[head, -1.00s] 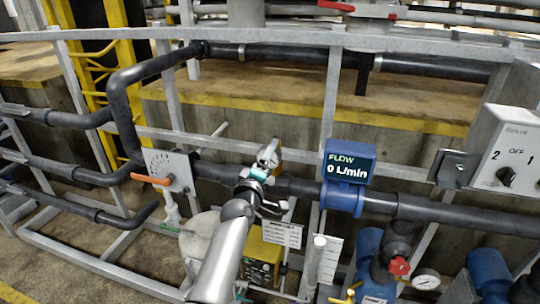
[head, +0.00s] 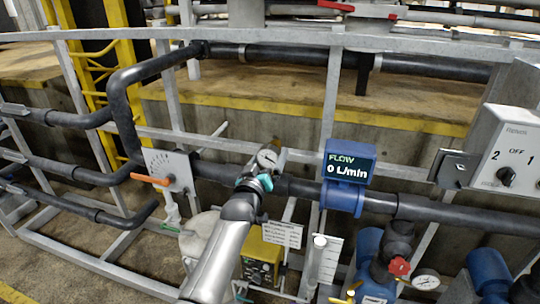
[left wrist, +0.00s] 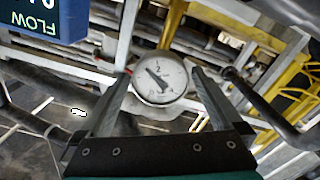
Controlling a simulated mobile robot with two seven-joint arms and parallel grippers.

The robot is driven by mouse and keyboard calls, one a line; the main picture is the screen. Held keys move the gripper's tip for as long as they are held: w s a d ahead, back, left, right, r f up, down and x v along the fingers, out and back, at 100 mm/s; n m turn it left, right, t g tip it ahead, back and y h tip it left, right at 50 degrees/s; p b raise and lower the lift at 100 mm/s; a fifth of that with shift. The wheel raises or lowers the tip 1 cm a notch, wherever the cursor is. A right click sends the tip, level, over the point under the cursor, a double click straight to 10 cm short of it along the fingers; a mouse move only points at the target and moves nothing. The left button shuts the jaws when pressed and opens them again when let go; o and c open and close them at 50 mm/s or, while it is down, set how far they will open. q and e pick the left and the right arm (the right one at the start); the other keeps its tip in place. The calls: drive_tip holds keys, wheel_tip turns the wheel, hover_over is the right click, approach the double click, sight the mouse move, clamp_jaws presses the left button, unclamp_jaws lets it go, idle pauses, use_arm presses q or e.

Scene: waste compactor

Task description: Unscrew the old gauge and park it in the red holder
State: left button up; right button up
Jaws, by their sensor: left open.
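A round white-faced gauge (head: 267,158) with a dark needle sits on the black horizontal pipe, near the middle of the head view. It also shows in the left wrist view (left wrist: 160,78), between and beyond my fingers. My left gripper (head: 262,174), with teal parts, is right in front of the gauge in the head view. In the left wrist view my left gripper (left wrist: 163,80) has its two fingers spread either side of the dial, with gaps showing. I cannot tell how deep the gauge lies between them. I cannot make out the red holder. My right gripper is not in view.
A blue flow meter (head: 347,180) reading 0 L/min is on the pipe just right of the gauge. An orange-handled dial plate (head: 167,170) stands to the left. A second gauge (head: 426,280) and a red valve knob (head: 399,266) are at lower right.

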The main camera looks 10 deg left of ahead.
use_arm(q)
drive_tip(key=m, duration=0.5)
drive_tip(key=shift+m, duration=0.3)
drive_tip(key=m, duration=0.5)
drive_tip(key=c, duration=1.3)
drive_tip(key=shift+c, duration=0.4)
drive_tip(key=n, duration=0.5)
drive_tip(key=n, duration=0.5)
